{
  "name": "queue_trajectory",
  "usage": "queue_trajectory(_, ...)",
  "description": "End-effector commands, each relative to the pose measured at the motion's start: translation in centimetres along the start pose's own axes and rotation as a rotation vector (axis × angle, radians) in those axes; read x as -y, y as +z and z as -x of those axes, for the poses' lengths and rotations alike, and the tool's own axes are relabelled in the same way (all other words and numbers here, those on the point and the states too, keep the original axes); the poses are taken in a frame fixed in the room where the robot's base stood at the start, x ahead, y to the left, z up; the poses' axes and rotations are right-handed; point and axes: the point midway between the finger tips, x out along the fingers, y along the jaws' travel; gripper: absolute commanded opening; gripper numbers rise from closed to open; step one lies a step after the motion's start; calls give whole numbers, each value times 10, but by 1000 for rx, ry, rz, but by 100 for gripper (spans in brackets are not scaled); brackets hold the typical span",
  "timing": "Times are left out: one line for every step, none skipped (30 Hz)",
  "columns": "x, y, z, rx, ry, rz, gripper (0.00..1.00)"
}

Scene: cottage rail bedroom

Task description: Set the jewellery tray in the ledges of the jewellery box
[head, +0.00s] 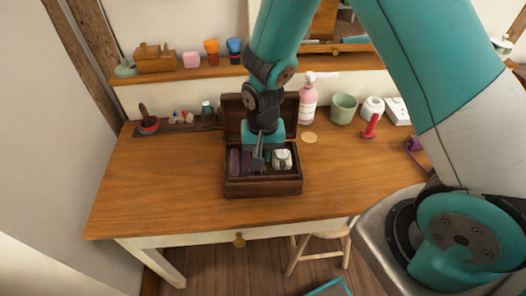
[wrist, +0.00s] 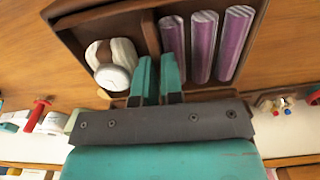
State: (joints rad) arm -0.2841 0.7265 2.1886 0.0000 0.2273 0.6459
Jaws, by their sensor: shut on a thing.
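The dark brown jewellery box (head: 263,189) stands on the desk with its lid (head: 232,115) raised at the back. The jewellery tray (wrist: 149,32) appears as a brown frame with a divider in the wrist view. It lies at the box's mouth; whether it sits on the ledges or just above them I cannot tell. Purple rolls (wrist: 202,48) lie right of the divider and a white round thing (wrist: 112,65) lies left. My gripper (wrist: 158,62) points down over the box, its teal fingers shut on the tray near the divider. The ledges are hidden.
A pink bottle (head: 308,104), a green cup (head: 343,108) and a red-handled thing (head: 371,126) stand right of the box. A narrow dark holder (head: 182,126) is at the back left. The desk's left front (head: 160,190) is clear.

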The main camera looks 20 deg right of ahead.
Motion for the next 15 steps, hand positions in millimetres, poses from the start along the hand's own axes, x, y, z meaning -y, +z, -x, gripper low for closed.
queue_trajectory(0, 0, 0, 0, 0, 0, 0)
queue_trajectory(0, 0, 0, 0, 0, 0, 0)
queue_trajectory(0, 0, 0, 0, 0, 0, 0)
queue_trajectory(0, 0, -1, 0, 0, 0, 0)
queue_trajectory(0, 0, -2, 0, 0, 0, 0)
queue_trajectory(0, 0, -2, 0, 0, 0, 0)
queue_trajectory(0, 0, -3, 0, 0, 0, 0)
queue_trajectory(0, 0, -4, 0, 0, 0, 0)
queue_trajectory(0, 0, -5, 0, 0, 0, 0)
queue_trajectory(0, 0, -6, 0, 0, 0, 0)
queue_trajectory(0, 0, -7, -1, 0, 0, 0)
queue_trajectory(0, 0, -8, -1, 0, 0, 0)
queue_trajectory(0, 0, -8, -1, -1, 0, 0)
queue_trajectory(0, 0, -9, -1, -1, 0, 0)
queue_trajectory(0, 0, -9, -1, -1, 0, 0)
